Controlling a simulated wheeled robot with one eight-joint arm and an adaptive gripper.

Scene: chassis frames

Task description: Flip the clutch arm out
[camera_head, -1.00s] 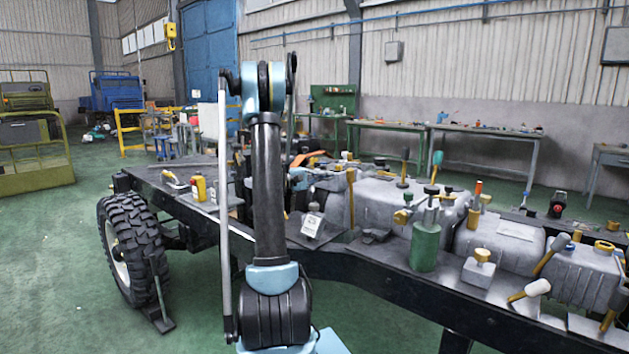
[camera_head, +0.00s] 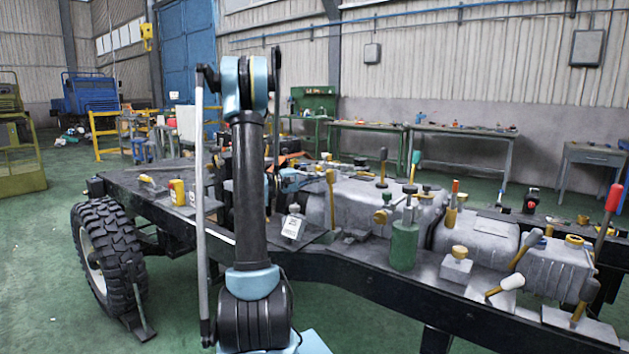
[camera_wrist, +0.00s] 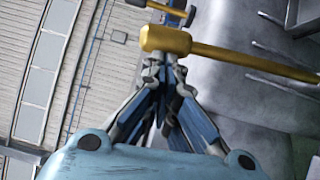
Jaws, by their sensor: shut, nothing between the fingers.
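A yellow lever with a knob at its top (camera_head: 331,200) stands upright at the left end of the grey gearbox housing in the head view. I take it for the clutch arm, though no label shows. In the wrist view the same lever (camera_wrist: 240,55) crosses from right to left, its thick knob in front of my fingers. My gripper (camera_head: 318,178) is just left of the lever near its top in the head view. Its fingers (camera_wrist: 178,17) are shut, with nothing held. The knob hides part of them, and I cannot tell whether they touch the lever.
The dark chassis frame (camera_head: 370,285) carries a green cylinder (camera_head: 404,246), the housing (camera_head: 365,205) and several other levers. A tyre (camera_head: 108,255) is at the left. Workbenches (camera_head: 455,131) stand behind. The green floor is clear at front left.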

